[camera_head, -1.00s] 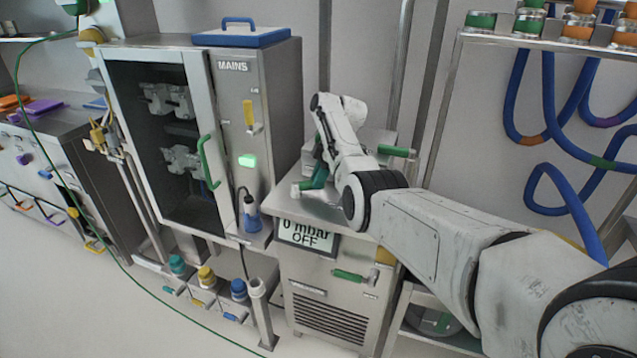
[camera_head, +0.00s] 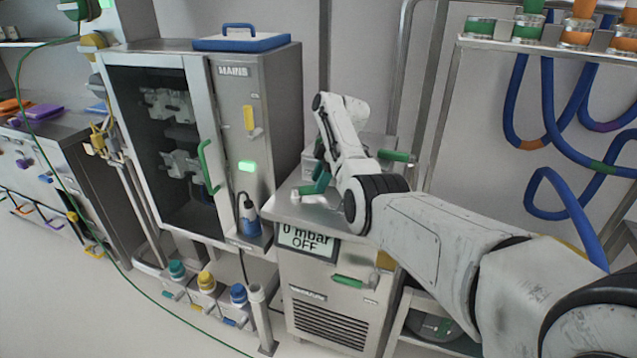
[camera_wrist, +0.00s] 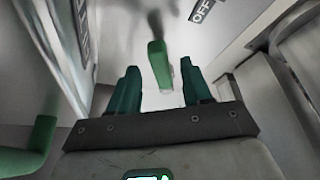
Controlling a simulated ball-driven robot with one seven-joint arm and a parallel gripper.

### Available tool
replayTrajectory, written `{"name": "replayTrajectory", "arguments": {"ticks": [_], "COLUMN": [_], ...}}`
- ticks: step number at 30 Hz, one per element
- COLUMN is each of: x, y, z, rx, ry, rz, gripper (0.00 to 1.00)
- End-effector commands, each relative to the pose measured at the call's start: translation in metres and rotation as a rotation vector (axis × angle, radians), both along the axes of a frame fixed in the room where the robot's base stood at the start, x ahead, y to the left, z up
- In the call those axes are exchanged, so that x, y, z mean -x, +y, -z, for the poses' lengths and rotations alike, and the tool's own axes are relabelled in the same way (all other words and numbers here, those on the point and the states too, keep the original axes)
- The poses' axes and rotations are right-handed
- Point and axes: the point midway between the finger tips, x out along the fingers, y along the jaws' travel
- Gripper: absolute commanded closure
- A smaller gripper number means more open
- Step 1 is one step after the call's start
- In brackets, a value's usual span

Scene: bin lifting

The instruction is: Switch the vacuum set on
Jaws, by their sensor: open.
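The vacuum set is the steel cabinet (camera_head: 328,300) right of the mains cabinet. Its display (camera_head: 306,240) reads "0 mbar OFF". In the wrist view a green lever (camera_wrist: 157,52) stands out from a pale surface, with an "OFF" label (camera_wrist: 202,10) above and to its right. My gripper (camera_wrist: 159,68) is open, its two dark green fingers on either side of the lever's end, with visible gaps. In the head view my gripper (camera_head: 317,182) is low over the cabinet's top, partly hidden by my wrist, and the lever between the fingers cannot be made out.
The mains cabinet (camera_head: 232,130) with a lit green lamp (camera_head: 247,166) stands close on the left. A green handle (camera_head: 397,156) sticks out right of my wrist. Another green handle (camera_wrist: 35,140) is at the wrist view's left. Blue hoses (camera_head: 560,130) hang at right.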

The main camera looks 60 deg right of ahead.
Motion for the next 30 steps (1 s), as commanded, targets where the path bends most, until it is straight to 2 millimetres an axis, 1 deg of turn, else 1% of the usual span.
{"name": "replayTrajectory", "arguments": {"ticks": [1, 9, 15, 19, 26, 27, 30], "x": [0.003, 0.019, 0.027, 0.029, 0.029, 0.030, 0.028], "y": [-0.003, -0.014, -0.020, -0.021, -0.021, -0.021, -0.019], "z": [-0.008, -0.057, -0.080, -0.086, -0.087, -0.087, -0.086], "rx": [0.003, 0.003, 0.002, 0.001, 0.000, 0.000, 0.003], "ry": [-0.003, -0.002, -0.001, -0.001, 0.000, 0.000, -0.004], "rz": [0.002, 0.002, 0.001, 0.000, 0.000, 0.000, 0.001], "gripper": [0.51, 0.51, 0.51, 0.51, 0.51, 0.52, 0.62]}}
